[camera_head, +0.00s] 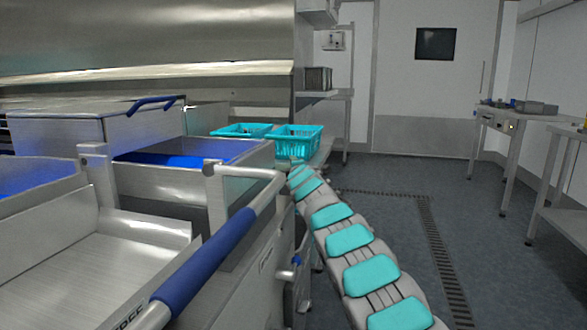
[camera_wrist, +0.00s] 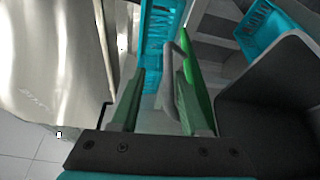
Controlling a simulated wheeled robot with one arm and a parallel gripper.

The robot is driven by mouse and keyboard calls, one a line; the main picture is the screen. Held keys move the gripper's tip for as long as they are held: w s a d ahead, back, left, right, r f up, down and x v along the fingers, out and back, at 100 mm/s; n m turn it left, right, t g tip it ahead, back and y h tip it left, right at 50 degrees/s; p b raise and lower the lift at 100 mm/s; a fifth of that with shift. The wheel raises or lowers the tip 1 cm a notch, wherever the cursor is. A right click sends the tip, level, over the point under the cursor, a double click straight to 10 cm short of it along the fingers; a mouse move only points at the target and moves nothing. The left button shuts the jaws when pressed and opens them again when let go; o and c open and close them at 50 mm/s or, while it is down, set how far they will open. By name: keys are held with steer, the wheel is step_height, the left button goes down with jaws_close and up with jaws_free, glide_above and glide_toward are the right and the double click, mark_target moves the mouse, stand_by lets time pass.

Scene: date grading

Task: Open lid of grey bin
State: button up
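In the wrist view my gripper (camera_wrist: 162,70) has its two green fingers apart. A bent grey bar (camera_wrist: 172,85), like a handle, shows between them; I cannot tell whether either finger touches it. A dark grey, angular form (camera_wrist: 268,95) fills the right side of that view; I cannot tell whether it is the grey bin or part of my own hardware. No lid is clearly recognisable there. In the head view my arm with turquoise pads reaches away to the baskets, and its gripper end is hidden. No grey bin can be made out with certainty in the head view.
Turquoise baskets (camera_head: 298,142) stand beyond the steel machine (camera_head: 235,190) on the left, which has a blue-gripped handle (camera_head: 210,255). One basket (camera_wrist: 262,35) also shows in the wrist view. A side table (camera_head: 520,112) is at right. The floor (camera_head: 400,180) between is clear.

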steer(key=shift+s+d+f, duration=0.1)
steer(key=shift+s+f, duration=0.05)
steer(key=shift+s, duration=0.2)
steer(key=shift+s+d+r+b, duration=0.15)
steer(key=shift+s+b, duration=0.2)
steer(key=shift+s, duration=1.05)
steer(key=shift+s+d+r+b, duration=0.1)
steer(key=shift+s+b, duration=0.25)
steer(key=shift+s, duration=1)
steer(key=s, duration=0.9)
steer(key=shift+d+r, duration=0.15)
steer(key=shift+d, duration=0.25)
